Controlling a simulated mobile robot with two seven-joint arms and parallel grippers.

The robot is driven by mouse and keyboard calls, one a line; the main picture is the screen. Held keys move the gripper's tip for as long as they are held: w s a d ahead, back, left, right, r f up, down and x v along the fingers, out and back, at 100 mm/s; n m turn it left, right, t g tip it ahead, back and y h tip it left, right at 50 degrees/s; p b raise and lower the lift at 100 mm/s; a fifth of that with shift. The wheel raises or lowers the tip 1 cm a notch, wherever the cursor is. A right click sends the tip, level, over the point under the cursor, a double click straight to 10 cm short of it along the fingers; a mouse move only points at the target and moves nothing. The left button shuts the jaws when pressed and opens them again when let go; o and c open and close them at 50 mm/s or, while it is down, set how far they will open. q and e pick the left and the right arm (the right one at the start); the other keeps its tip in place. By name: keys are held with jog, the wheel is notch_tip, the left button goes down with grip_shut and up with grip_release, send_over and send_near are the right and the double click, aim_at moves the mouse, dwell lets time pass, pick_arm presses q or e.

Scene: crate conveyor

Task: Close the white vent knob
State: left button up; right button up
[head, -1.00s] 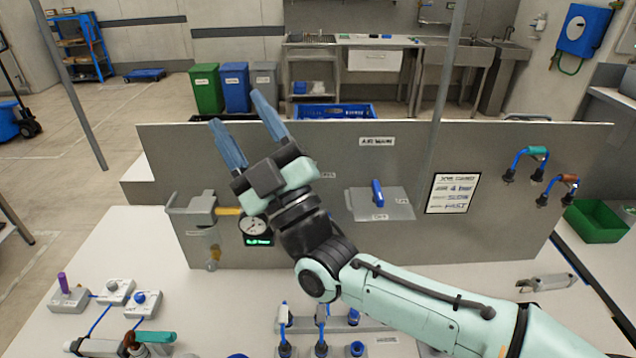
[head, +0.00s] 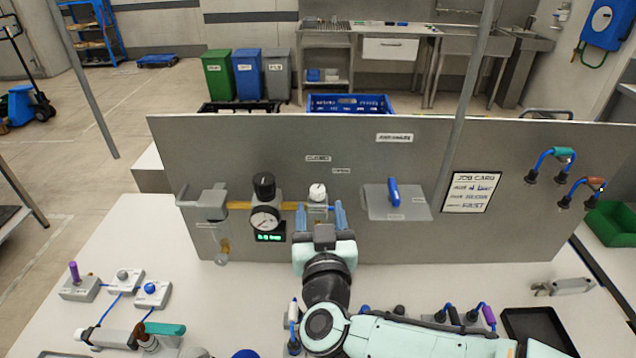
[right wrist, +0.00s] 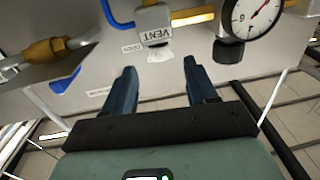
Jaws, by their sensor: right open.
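The white vent knob (head: 317,192) sits on top of a small grey valve block on the upright grey panel, just right of the round gauge. My right gripper (head: 320,208) is open, with its two blue fingers pointing up at the vent valve, one on each side in the picture. In the right wrist view the open fingers (right wrist: 158,66) point at the block marked VENT (right wrist: 155,24). A pale knob-like part (right wrist: 160,54) shows between and just beyond the tips. No contact is visible. My left gripper is not in view.
A black knob (head: 264,185) stands above the gauge (head: 265,218) just left of the vent. A clear-bowled filter (head: 217,235) hangs farther left. A plate with a blue lever (head: 393,194) is on the right. Small switch boxes (head: 122,281) stand on the table at left.

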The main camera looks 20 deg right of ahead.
aim_at(317, 185)
jog(key=w, duration=0.3)
jog(key=w+d, duration=0.1)
jog(key=w, duration=0.1)
jog(key=w+p, duration=0.1)
jog(key=w, duration=0.2)
jog(key=shift+w+d, duration=0.3)
jog(key=shift+d, duration=0.05)
jog(key=c, duration=1)
